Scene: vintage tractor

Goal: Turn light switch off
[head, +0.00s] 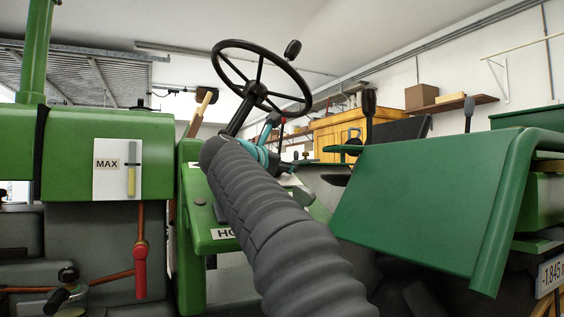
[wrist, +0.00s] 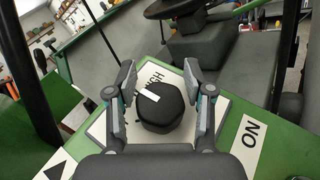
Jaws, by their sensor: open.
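A black rotary knob (wrist: 160,106) with a white pointer mark sits on a pale plate (wrist: 103,128) on the green tractor panel in the wrist view. The pointer is directed toward the upper left. A partly hidden label ending in "GH" (wrist: 155,78) lies behind the knob, and an "ON" label (wrist: 250,133) lies to the right. My gripper (wrist: 159,74) is open, with one finger on each side of the knob; contact is unclear. In the head view my grey arm hides the knob.
The black steering wheel (head: 262,78) rises above the panel in the head view. A green fender (head: 425,200) stands right of my arm. A green tank with a "MAX" gauge (head: 117,163) and a red-handled lever (head: 140,265) stand at the left.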

